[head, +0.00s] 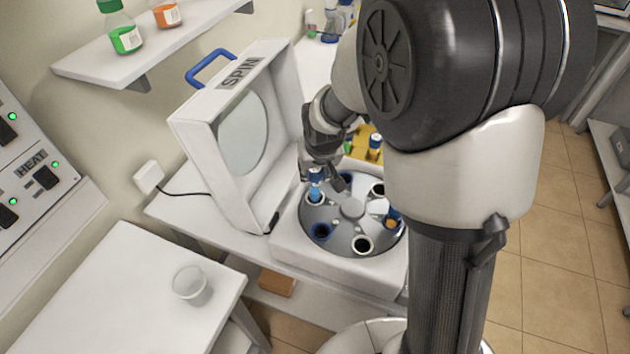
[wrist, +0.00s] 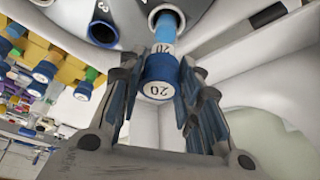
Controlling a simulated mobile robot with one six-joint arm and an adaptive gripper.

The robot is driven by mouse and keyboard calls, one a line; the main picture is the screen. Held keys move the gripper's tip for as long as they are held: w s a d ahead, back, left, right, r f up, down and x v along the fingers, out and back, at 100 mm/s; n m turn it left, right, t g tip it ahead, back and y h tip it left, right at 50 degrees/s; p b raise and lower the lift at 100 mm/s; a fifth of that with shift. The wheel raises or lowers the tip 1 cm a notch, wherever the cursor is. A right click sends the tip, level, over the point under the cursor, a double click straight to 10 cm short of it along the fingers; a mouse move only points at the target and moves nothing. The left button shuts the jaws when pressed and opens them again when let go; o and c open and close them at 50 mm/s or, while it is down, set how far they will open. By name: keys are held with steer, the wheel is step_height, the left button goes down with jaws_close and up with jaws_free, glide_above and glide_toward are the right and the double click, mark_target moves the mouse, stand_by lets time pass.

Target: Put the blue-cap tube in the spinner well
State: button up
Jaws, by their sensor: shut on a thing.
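The blue-cap tube (wrist: 166,30) is light blue with a white band marked 20, and its blue cap (wrist: 158,73) also reads 20. My gripper (head: 318,172) is shut on it at the cap, with a finger on each side (wrist: 160,100) in the wrist view. The tube (head: 315,190) points down at a white-rimmed well at the left of the spinner's grey rotor (head: 350,208). Its lower end appears to be inside the well; how deep I cannot tell. Other wells show dark and empty, including a blue-rimmed one (head: 321,232) and a white-rimmed one (head: 362,244).
The white spinner lid (head: 190,118) stands open at the left of the rotor. A yellow rack (head: 362,140) with blue-capped tubes is behind it; more show in the wrist view (wrist: 45,70). A white cup (head: 190,284) stands on the front-left table.

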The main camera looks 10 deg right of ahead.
mark_target(315, 185)
steer(key=shift+f+b, duration=0.45)
steer(key=shift+f, duration=1.35)
steer(key=shift+f, duration=0.15)
steer(key=o, duration=1)
steer(key=shift+o, duration=0.2)
